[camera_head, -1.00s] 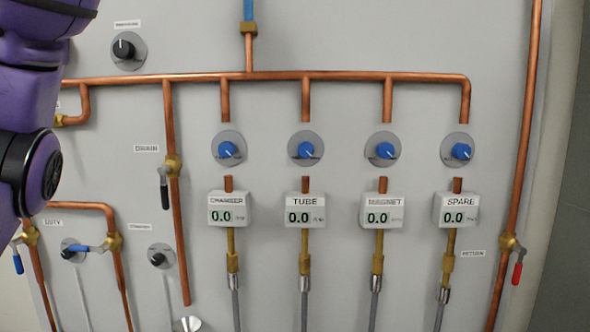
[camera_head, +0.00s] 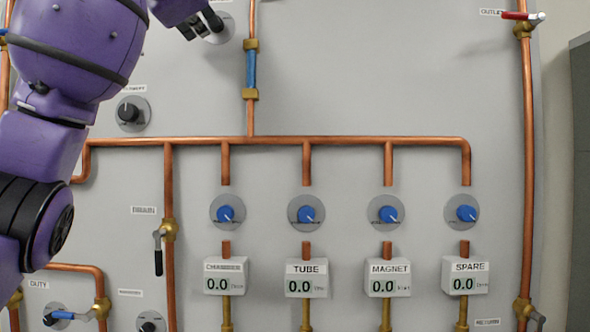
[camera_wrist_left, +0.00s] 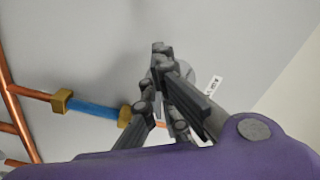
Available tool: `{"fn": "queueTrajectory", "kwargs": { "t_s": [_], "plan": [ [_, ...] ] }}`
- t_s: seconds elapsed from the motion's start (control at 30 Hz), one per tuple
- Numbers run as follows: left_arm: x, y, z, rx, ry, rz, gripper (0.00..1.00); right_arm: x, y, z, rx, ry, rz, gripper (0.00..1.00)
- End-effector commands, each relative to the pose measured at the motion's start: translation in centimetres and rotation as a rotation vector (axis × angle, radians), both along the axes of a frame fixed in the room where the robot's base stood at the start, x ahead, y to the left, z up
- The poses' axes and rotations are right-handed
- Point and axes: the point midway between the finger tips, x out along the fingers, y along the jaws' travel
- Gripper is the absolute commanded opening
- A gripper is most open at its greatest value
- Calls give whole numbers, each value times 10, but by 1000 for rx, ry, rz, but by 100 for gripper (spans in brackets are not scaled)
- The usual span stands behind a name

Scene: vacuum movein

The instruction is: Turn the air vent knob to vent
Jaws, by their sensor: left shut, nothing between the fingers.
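A round grey knob plate (camera_head: 222,32) is at the top of the panel in the head view, partly covered by my left gripper (camera_head: 203,30). I take it for the air vent knob; its pointer is hidden and its label is out of that view. The left wrist view shows part of a grey disc (camera_wrist_left: 203,72) behind the fingers, with a small white label (camera_wrist_left: 213,88) I cannot read surely. The fingers (camera_wrist_left: 160,52) are shut and empty, in front of the disc; whether they touch the knob I cannot tell. My right gripper is not in view.
A black knob (camera_head: 131,113) sits below left. A blue-sleeved copper pipe (camera_head: 251,75) runs just right of the gripper and also shows in the wrist view (camera_wrist_left: 92,108). Several blue knobs line the panel below. A red-handled outlet valve (camera_head: 522,16) is at the upper right.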

Motion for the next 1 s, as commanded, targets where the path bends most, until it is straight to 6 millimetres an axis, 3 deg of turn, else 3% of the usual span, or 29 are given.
{"fn": "queueTrajectory", "kwargs": {
  "t_s": [1.0],
  "plan": [
    [4,-6,1,3,5,-5,0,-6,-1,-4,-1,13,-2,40]
  ]
}}
